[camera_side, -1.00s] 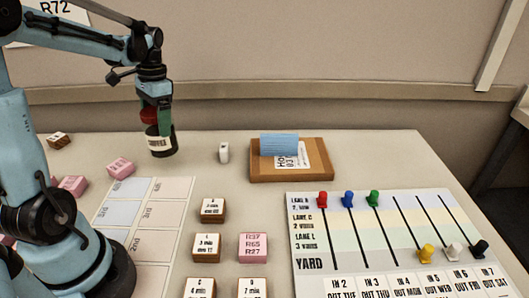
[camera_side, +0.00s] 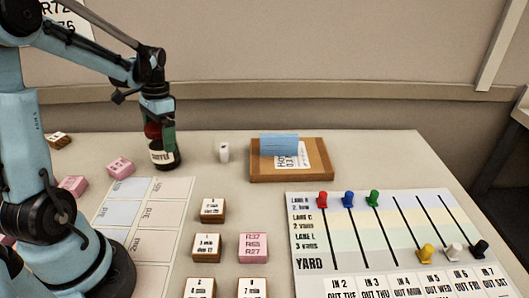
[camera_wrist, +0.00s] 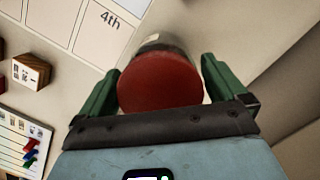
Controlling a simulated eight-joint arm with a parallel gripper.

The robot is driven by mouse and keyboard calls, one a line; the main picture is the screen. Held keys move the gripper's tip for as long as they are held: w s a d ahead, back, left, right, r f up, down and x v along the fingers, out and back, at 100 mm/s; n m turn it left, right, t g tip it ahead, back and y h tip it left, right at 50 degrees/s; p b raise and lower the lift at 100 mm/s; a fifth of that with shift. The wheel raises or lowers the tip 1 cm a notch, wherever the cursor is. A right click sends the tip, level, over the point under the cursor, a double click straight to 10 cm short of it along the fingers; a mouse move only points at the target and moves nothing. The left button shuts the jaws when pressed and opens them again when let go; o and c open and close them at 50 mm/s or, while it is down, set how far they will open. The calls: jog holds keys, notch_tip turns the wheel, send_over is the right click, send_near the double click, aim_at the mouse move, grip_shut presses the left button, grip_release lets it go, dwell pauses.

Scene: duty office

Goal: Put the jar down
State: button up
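The jar (camera_side: 162,156) is dark with a pale label and a red lid. In the side view it is at the back left of the table, leaning slightly. Its base is at or very close to the table top; I cannot tell if it touches. My gripper (camera_side: 160,130) points down over it, with its green fingers on both sides of the lid. In the wrist view my gripper (camera_wrist: 161,85) has the red lid (camera_wrist: 160,82) between its fingers, and the lid hides most of the jar body.
A small white object (camera_side: 224,152) stands right of the jar. A brown board (camera_side: 262,174) with a blue card lies further right. Pink blocks (camera_side: 121,167) lie to the left. A printed grid sheet (camera_side: 155,215) lies in front, and a lane board (camera_side: 385,230) with coloured pegs at right.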

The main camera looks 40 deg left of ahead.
jog(key=r, duration=0.4)
jog(key=w+r, duration=0.1)
jog(key=r, duration=0.7)
jog(key=shift+w+d, duration=0.1)
jog(key=shift+w, duration=0.3)
jog(key=d+f+t, duration=0.2)
jog(key=d+t, duration=0.2)
jog(key=d, duration=0.7)
jog(key=s+d+f+t, duration=0.1)
jog(key=d+f+t, duration=0.2)
jog(key=d, duration=0.7)
jog(key=shift+s+d+t, duration=0.25)
jog(key=shift+d+t, duration=0.15)
jog(key=shift+t, duration=0.6)
